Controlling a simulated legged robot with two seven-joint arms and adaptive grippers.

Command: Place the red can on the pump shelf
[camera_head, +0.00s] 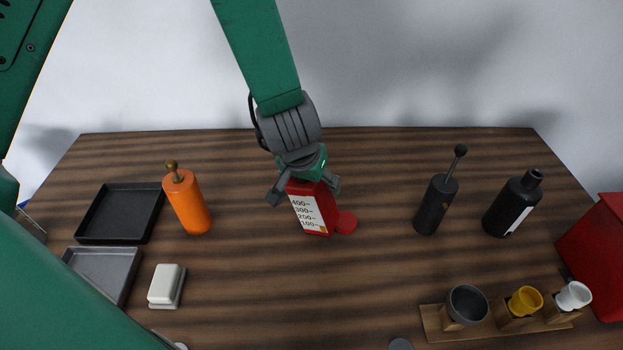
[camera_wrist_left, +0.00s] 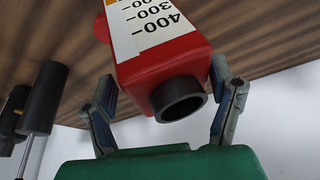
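The red can (camera_head: 322,217), with a white scale label, stands on the wooden table near the middle. A red round piece (camera_head: 346,222) shows at its right side. In the left wrist view the red can (camera_wrist_left: 160,62) has its dark round mouth facing the camera. My left gripper (camera_head: 304,190) is above the can, with its fingers spread on both sides of the can's top. The fingers (camera_wrist_left: 166,95) look open, with a small gap at least on one side. I cannot make out which thing is the pump shelf. My right gripper is not in view.
An orange bottle (camera_head: 188,204), two trays (camera_head: 79,240) and a white block (camera_head: 165,286) are at the left. Two black bottles (camera_head: 436,205) (camera_head: 510,208) stand right. A wooden rack (camera_head: 433,328) with cups and a red box (camera_head: 597,255) are far right. The table's middle front is mostly clear.

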